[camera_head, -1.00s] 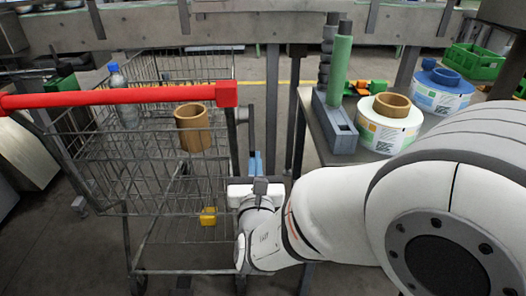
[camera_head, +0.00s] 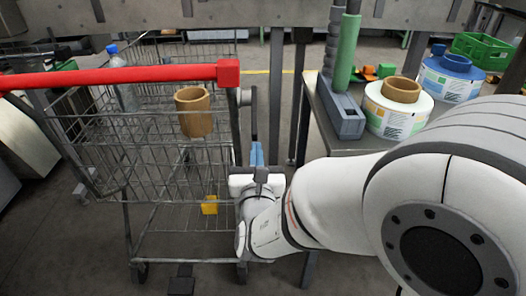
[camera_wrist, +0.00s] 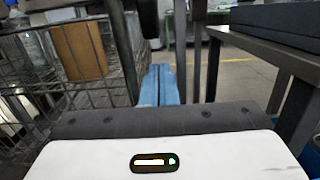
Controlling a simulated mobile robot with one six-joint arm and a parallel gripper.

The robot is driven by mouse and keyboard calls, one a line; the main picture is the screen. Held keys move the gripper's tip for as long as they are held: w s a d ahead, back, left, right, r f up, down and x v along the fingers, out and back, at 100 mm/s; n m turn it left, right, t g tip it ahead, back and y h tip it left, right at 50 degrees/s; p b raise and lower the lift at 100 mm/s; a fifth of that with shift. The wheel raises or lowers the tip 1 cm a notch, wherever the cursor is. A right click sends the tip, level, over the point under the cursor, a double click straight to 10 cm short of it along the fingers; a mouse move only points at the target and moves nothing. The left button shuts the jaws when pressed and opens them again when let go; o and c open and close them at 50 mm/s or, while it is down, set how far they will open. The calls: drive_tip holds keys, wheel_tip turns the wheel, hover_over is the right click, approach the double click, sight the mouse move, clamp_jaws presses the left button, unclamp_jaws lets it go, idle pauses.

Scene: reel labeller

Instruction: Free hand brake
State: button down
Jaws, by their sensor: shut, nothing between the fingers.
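The shopping cart (camera_head: 150,205) with a red handle bar (camera_head: 120,75) stands at the left in the head view. A dark upright bar (camera_head: 254,112) beside the handle's right end looks like the hand brake lever, though I cannot be sure. A dark part (camera_wrist: 148,18) at the top of the wrist view may be the same lever. My gripper (camera_head: 258,150) is low beside the cart's right side, just below that bar. Its blue fingers (camera_wrist: 160,82) are together and hold nothing. Whether they touch the bar is unclear.
A brown roll (camera_head: 193,112), a bottle (camera_head: 122,78) and a yellow block (camera_head: 210,205) are in the cart. A table (camera_head: 340,140) at the right carries a white-labelled reel (camera_head: 397,108), a blue reel (camera_head: 450,78) and a grey stand with a green roll (camera_head: 347,52).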

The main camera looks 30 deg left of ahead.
drive_tip(key=b+v, duration=0.4)
drive_tip(key=v, duration=0.6)
drive_tip(key=shift+f, duration=0.35)
drive_tip(key=shift+w, duration=0.1)
